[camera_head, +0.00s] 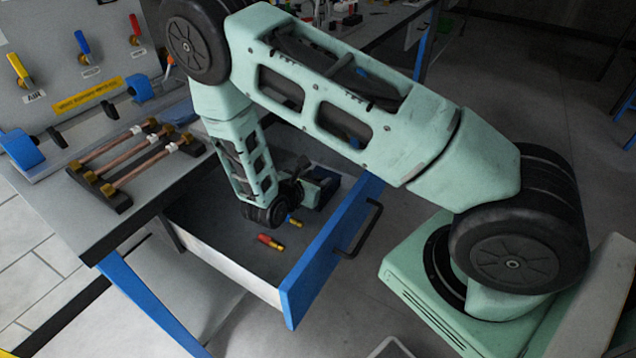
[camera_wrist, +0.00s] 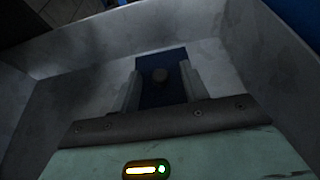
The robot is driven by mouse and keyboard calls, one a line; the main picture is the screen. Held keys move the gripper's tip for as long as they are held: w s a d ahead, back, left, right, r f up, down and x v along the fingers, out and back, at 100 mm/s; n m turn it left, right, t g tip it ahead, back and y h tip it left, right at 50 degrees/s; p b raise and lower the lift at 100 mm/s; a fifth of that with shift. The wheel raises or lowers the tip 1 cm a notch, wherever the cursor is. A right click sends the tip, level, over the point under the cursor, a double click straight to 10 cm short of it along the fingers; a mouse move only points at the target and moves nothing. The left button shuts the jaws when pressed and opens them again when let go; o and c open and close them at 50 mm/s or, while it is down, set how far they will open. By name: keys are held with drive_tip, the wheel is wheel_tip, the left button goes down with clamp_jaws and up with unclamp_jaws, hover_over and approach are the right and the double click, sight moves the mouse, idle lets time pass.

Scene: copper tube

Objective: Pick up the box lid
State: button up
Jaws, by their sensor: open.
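In the head view the dark box (camera_head: 322,184) is partly hidden behind my wrist, near the drawer's blue front. The fingers look apart from the knob. I cannot tell how high they are above the lid. In the head view the fingers are hidden.
The drawer (camera_head: 225,258) has light walls and a blue front (camera_head: 330,250) with a black handle (camera_head: 358,228). A red and yellow piece (camera_head: 270,242) lies on its floor. Copper tubes (camera_head: 145,160) in a dark rack stand on the bench at left. Coloured valves hang on the panel behind.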

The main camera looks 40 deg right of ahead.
clamp_jaws()
drive_tip(key=shift+r, duration=0.1)
